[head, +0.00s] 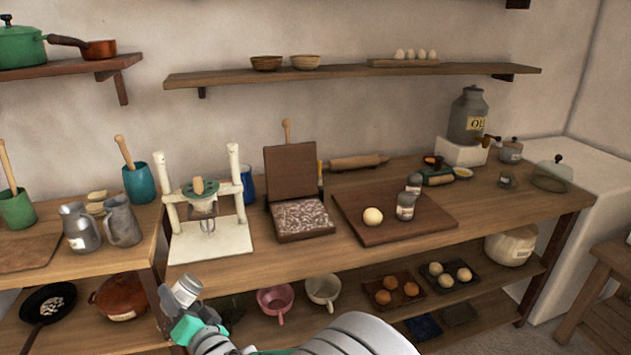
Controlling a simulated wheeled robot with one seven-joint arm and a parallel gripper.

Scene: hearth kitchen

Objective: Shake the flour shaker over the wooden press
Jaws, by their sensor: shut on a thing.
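My gripper (181,320) is at the lower left of the head view, in front of the counter's front edge. It is shut on a small grey shaker with a pale label (187,289), which is tilted; its label is too small to read. The wooden press (291,170) stands open on the counter, its dark lid raised at the back. Its lower plate (302,217) is speckled with white, like flour. The held shaker is to the left of the press and nearer to me, apart from it.
A white-posted stand (210,242) is just left of the press. A dark board (430,222) at right holds a dough ball (372,216) and two more shakers (405,206). Metal jugs (80,228) stand at left. A lower shelf holds pink and cream cups (323,289).

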